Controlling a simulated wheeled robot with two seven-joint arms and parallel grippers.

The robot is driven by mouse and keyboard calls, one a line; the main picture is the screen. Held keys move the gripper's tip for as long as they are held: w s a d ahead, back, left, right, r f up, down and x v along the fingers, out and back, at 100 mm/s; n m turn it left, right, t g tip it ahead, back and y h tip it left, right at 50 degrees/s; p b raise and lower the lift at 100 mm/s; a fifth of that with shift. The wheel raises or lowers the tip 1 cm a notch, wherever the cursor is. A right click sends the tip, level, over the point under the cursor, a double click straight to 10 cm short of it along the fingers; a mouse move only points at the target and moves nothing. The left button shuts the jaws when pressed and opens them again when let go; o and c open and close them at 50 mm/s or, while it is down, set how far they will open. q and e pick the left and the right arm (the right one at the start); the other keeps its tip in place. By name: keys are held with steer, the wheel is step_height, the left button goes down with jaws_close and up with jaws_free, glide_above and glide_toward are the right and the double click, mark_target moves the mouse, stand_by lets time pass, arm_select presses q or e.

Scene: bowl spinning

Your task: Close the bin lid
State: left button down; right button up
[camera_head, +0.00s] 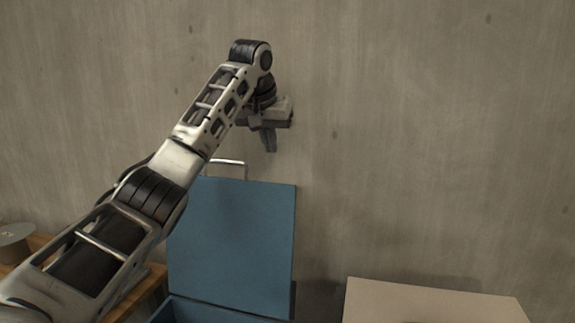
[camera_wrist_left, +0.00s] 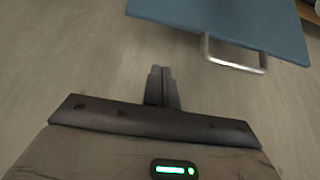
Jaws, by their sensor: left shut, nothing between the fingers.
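The blue bin lid (camera_head: 232,240) stands upright and open at the back of the blue bin (camera_head: 205,312), whose top edge shows at the bottom of the head view. A metal handle (camera_head: 228,163) sticks up from the lid's upper edge. My left gripper (camera_head: 270,147) is shut and empty, above and a little right of the handle, apart from it. In the left wrist view my shut fingers (camera_wrist_left: 161,72) point towards the lid (camera_wrist_left: 225,17), with the handle (camera_wrist_left: 234,60) to their right and not touching. My right gripper is not in view.
A beige box-like surface (camera_head: 430,300) stands at the lower right. A wooden table (camera_head: 40,247) with a grey round object (camera_head: 14,240) is at the lower left, partly behind my arm. A plain grey wall (camera_head: 430,130) is behind the bin.

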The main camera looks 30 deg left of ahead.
arm_select(q)
step_height(320, 180, down, 8)
steer(key=p, duration=0.2)
steer(key=shift+w+a+r, duration=0.15)
steer(key=shift+w, duration=0.15)
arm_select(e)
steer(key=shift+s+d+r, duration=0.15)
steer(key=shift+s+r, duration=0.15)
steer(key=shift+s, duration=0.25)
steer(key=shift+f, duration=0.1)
